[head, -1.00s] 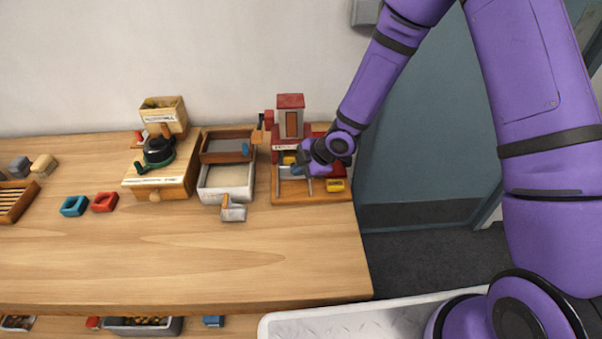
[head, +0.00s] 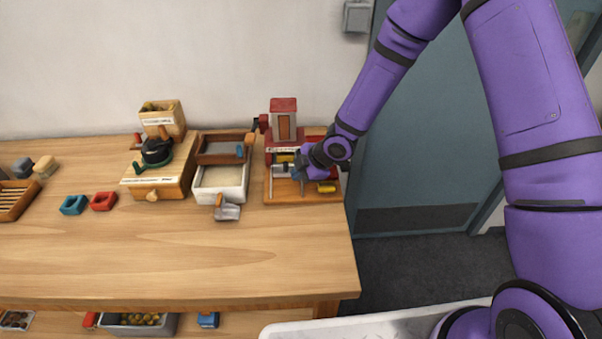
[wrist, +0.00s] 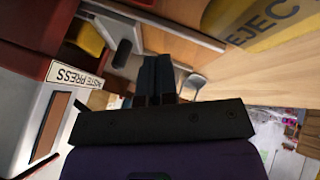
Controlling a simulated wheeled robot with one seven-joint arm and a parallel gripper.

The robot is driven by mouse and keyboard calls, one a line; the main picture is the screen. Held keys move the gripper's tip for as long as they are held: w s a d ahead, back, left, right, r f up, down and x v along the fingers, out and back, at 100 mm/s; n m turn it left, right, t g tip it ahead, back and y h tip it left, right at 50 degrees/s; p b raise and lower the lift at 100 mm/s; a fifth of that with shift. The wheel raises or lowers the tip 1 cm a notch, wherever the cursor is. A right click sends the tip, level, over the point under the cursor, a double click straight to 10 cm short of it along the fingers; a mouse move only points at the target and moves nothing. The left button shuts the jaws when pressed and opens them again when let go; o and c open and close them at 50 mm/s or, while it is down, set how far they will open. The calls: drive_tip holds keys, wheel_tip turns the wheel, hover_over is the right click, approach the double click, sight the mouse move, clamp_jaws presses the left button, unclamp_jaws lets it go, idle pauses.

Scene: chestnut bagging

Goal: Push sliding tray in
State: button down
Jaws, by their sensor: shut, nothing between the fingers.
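The paste press (head: 284,124), red and grey with a wooden base board (head: 292,199), stands at the right end of the table. Its label shows at the left of the wrist view (wrist: 74,77). The sliding tray is low in the press; my arm and gripper partly hide it, and its exact position is hard to tell. My gripper (head: 302,187) is over the front of the base board, pointing down. In the wrist view my fingers (wrist: 157,62) are together and empty, near a wooden edge. Whether they touch the tray cannot be told.
A yellow block (head: 327,187) sits at the board's right; its "EJECT" lettering shows close by in the wrist view (wrist: 262,20). A white-rimmed tray (head: 221,196) and a metal scoop (head: 228,212) lie left of the press. The table front (head: 250,265) is clear.

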drive_tip(key=shift+s+d+r, duration=0.35)
drive_tip(key=shift+d+r, duration=0.05)
drive_tip(key=shift+r, duration=0.05)
drive_tip(key=shift+d+r, duration=0.15)
drive_tip(key=shift+r, duration=0.15)
drive_tip(key=v, duration=0.8)
drive_tip(key=shift+s, duration=0.15)
